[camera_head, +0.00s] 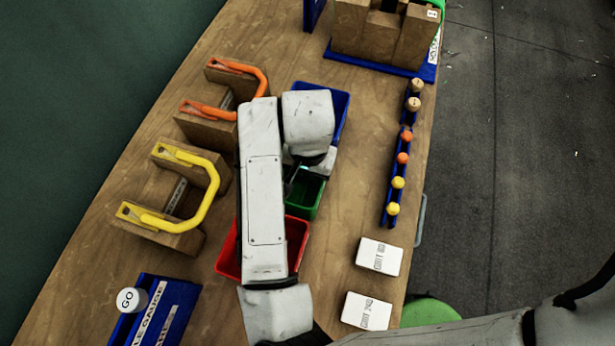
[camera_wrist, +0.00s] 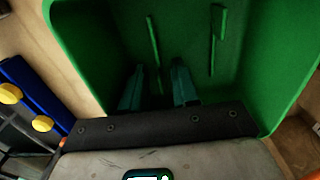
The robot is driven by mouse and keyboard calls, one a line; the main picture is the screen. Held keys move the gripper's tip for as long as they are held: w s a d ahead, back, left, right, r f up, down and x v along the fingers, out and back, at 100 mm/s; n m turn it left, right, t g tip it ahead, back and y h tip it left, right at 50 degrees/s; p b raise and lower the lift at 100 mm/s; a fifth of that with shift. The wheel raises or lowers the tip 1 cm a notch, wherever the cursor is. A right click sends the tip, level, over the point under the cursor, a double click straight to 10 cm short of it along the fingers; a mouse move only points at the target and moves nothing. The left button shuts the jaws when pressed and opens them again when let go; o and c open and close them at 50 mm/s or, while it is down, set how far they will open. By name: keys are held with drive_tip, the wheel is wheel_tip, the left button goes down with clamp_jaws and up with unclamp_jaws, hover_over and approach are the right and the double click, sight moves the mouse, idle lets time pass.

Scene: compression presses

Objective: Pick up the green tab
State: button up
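A green bin (camera_head: 313,205) stands on the table in the head view, partly hidden under my arm. In the wrist view the green bin (camera_wrist: 90,50) fills most of the picture. A thin green strip (camera_wrist: 217,40) shows beyond the right finger. Another slim green strip (camera_wrist: 152,42) lies ahead, between the lines of the fingers. I cannot tell which strip is a loose tab. In the head view the fingers are mostly hidden by my wrist.
A red bin (camera_head: 296,240) and a blue bin (camera_head: 338,105) flank the green one. Wooden presses with yellow (camera_head: 210,190) and orange (camera_head: 252,80) handles stand left. A blue rack (camera_head: 391,190) with colored knobs and white boxes (camera_head: 379,256) are right.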

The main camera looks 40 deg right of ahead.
clamp_jaws()
idle(0.3)
